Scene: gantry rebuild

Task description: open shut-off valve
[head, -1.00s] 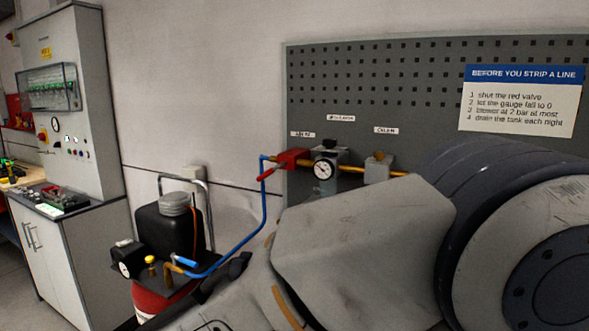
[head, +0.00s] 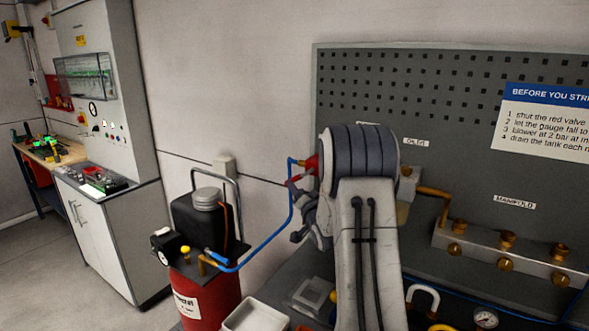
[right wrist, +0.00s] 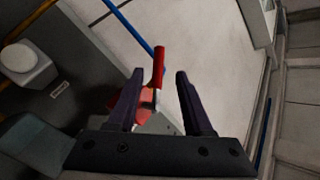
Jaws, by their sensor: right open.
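The red shut-off valve (head: 312,163) sits on the pegboard line at the end of the blue pipe, partly hidden behind my right arm in the head view. Its red lever (head: 295,180) shows just left of the arm. In the right wrist view the lever (right wrist: 158,66) stands between the fingertips of my right gripper (right wrist: 159,74), which is open with a finger on each side. Gaps show between lever and fingers; I cannot tell the depth exactly. The gauge beside the valve is hidden by my arm. My left gripper is not in view.
The blue pipe (head: 291,210) runs down from the valve to the red tank (head: 212,300). The manifold (head: 510,256) with brass fittings is at the right. A white tray (head: 255,317) lies below. A grey cabinet (head: 107,225) stands left, with clear floor before it.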

